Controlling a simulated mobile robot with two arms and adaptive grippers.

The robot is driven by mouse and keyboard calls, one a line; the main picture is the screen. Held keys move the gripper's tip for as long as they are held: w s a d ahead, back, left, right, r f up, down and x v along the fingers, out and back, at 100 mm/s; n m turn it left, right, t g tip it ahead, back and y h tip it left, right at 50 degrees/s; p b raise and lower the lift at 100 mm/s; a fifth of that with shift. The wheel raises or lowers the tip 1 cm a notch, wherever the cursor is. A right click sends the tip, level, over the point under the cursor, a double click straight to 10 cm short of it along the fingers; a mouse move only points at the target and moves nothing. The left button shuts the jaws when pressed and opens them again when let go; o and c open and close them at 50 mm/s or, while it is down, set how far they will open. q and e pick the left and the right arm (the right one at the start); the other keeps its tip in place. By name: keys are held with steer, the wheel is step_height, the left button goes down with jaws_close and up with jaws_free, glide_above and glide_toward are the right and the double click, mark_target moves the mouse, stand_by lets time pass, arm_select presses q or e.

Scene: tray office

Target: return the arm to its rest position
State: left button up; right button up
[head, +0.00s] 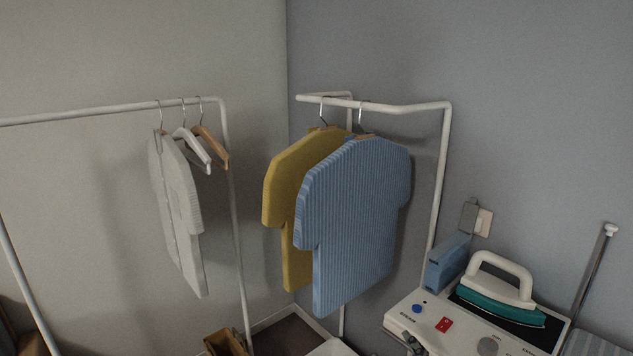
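Neither of my grippers nor my arms can be made out in the head view, so I cannot see what they hold or how they stand. The task names no other object.
A white rack (110,109) at left holds a pale shirt (175,210) and empty hangers (192,147). A second rack (437,180) holds a yellow shirt (285,190) and a blue striped shirt (355,220). A teal iron (503,299) sits on a white steam station (470,330) at lower right.

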steer(key=s+d+f+m+g, duration=0.2)
steer(key=s+f+g, duration=0.3)
steer(key=s, duration=0.5)
steer(key=s+d+f+m+g, duration=0.1)
steer(key=s+f+m+g, duration=0.2)
steer(key=s+f, duration=0.45)
steer(key=s+d+f+m+g, duration=0.2)
steer(key=s+f+g, duration=0.2)
steer(key=s, duration=0.7)
step_height(320, 180, down, 27)
steer(key=s+g, duration=0.1)
steer(key=g, duration=0.1)
steer(key=s+d+f, duration=0.3)
steer(key=s+f, duration=1.2)
steer(key=s, duration=0.1)
steer(key=shift+s+f+n+g+h, duration=0.4)
